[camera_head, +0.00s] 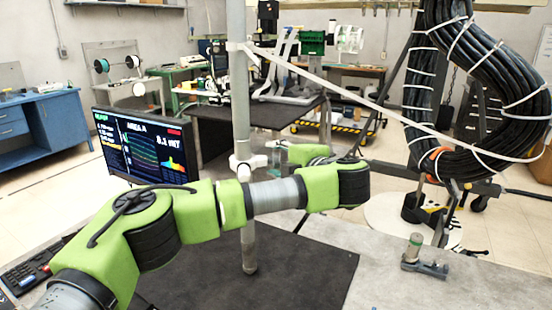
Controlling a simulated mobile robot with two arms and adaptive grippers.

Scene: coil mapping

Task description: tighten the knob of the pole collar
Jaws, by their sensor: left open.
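The grey vertical pole (241,90) rises from the dark mat in the middle of the head view. The white pole collar (240,167) sits around it at about mid-height, with its white knob (259,161) sticking out to the right. My green left arm crosses in front of the pole below the collar and bends back behind itself at the right. My left gripper (274,155) points left towards the knob, just right of it. It is open; its fingers are small and partly hidden, so I cannot tell whether they touch the knob. My right gripper is not in view.
A monitor (147,146) and keyboard (30,268) stand at the left. A second white collar (234,46) higher on the pole bears a pale rod (340,94) reaching right. A black cable coil (480,90) hangs at the right. A small clamp-like fixture (425,266) lies on the bench.

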